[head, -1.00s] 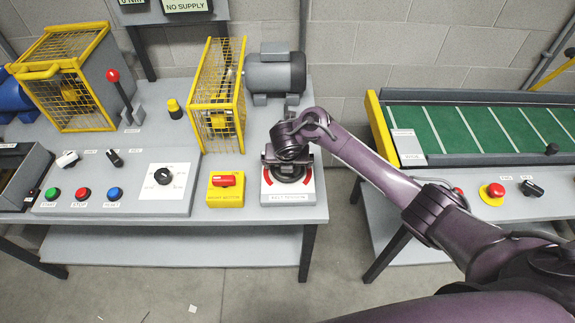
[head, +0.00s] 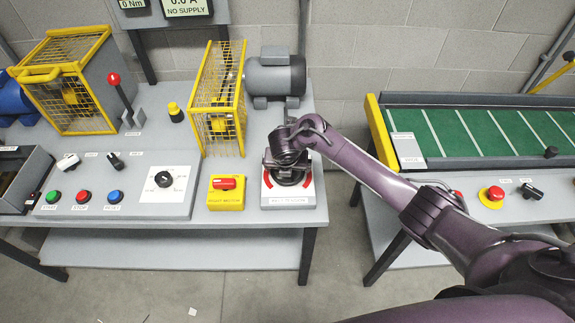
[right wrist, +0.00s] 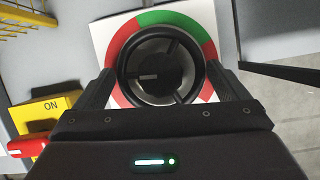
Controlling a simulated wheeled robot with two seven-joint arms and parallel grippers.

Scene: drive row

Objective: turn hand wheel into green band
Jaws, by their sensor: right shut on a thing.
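The black hand wheel (right wrist: 160,72) sits on a white dial plate (right wrist: 103,38) with a green band (right wrist: 172,17) at the top and red bands at the sides. A pale mark on the wheel's hub points left, toward the red side. My right gripper (right wrist: 162,76) has a finger on each side of the wheel and is shut on its rim. In the head view my right gripper (head: 287,158) comes down over the wheel and hides most of it; red arcs show beside it. My left gripper is out of view.
A yellow box with a red switch (head: 227,192) stands just left of the dial plate. A yellow mesh guard (head: 217,100) and grey motor (head: 275,77) stand behind. The bench ends just right of the plate; a green conveyor (head: 480,132) stands beyond a gap.

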